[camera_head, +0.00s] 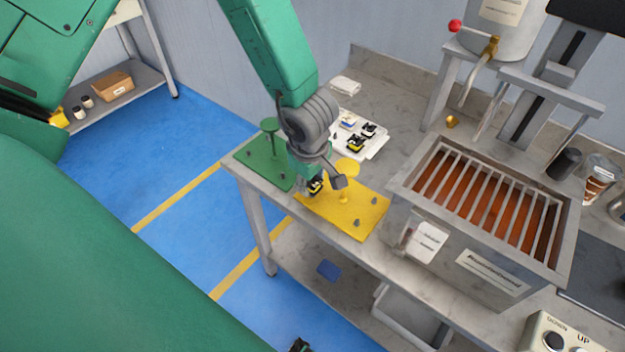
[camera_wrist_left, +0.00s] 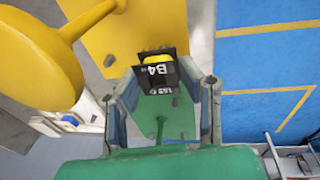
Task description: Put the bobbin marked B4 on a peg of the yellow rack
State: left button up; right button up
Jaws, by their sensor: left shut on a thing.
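My left gripper (camera_head: 318,183) is shut on the bobbin marked B4 (camera_wrist_left: 158,75), which has black flanges and a yellow winding. In the head view the bobbin (camera_head: 315,186) is partly hidden by the gripper, at the left edge of the yellow rack. The yellow rack (camera_head: 367,222) is a flat plate with short grey pegs and a round-topped yellow post (camera_head: 347,168). In the left wrist view the yellow rack (camera_wrist_left: 135,28) lies beyond the bobbin, with the post's disc large at left. I cannot tell whether the bobbin touches a peg. My right gripper is not seen.
A green rack (camera_head: 252,163) with its own post stands left of the yellow one. Behind them, a white tray (camera_head: 374,150) holds several bobbins. A metal tank with a barred top (camera_head: 425,178) stands right of the yellow rack. The bench's front edge is close.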

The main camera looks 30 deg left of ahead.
pick_arm(q)
jog(key=shift+s+d+p, duration=0.1)
jog(key=shift+p, duration=0.2)
dwell(0.6)
jog(key=shift+f, duration=0.3)
dwell(0.4)
jog(key=shift+f+b, duration=0.6)
jog(key=shift+f, duration=0.15)
jog(key=o, duration=1.1)
jog(key=shift+o, duration=0.2)
jog(key=shift+r, duration=0.2)
notch_tip(320, 180, up, 11)
jog(key=s, duration=0.1)
jog(key=shift+s+d+r, duration=0.15)
jog(key=shift+s+d, duration=0.25)
jog(key=shift+d, duration=0.05)
